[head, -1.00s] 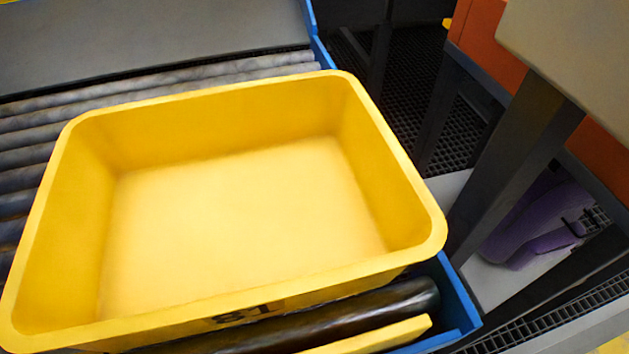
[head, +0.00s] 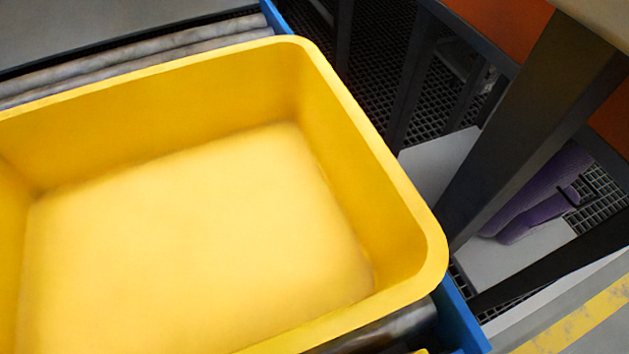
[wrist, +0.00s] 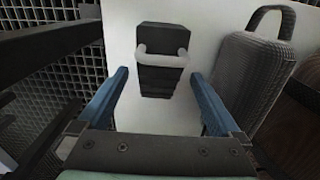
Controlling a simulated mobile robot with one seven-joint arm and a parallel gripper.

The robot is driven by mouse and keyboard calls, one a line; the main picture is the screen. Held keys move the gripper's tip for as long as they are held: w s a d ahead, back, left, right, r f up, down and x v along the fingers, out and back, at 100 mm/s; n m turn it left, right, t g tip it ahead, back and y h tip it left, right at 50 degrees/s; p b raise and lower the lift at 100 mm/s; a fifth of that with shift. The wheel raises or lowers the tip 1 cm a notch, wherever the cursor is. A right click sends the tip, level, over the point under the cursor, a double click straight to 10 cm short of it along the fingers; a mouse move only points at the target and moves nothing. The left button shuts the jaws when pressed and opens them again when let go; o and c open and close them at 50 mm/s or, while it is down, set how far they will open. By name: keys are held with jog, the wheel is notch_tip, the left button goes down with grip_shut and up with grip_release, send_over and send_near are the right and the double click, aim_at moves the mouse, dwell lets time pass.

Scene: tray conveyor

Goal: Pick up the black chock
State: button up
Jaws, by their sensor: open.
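The black chock (wrist: 158,80), a dark ribbed block with a pale looped handle across its upper part, is on a white surface (wrist: 205,45) in the wrist view. My gripper (wrist: 160,73) is open, with its two blue fingers spread to the left and right of the chock's lower part in the picture. Nothing is held between the fingers. The gap in depth between fingertips and chock cannot be told. I cannot make out the chock or my gripper in the head view.
A grey case (wrist: 245,75) with a looped handle stands close right of the chock; a brown curved thing (wrist: 300,115) is beyond. Dark bars (wrist: 45,45) lie left. In the head view, an empty yellow tray (head: 420,235) sits on rollers; a dark post (head: 520,120) hides part of a purple shape (head: 530,205).

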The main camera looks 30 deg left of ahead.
notch_tip(320, 180, down, 6)
jog(key=b, duration=0.3)
jog(key=shift+r, duration=0.2)
jog(key=shift+r, duration=0.1)
grip_shut()
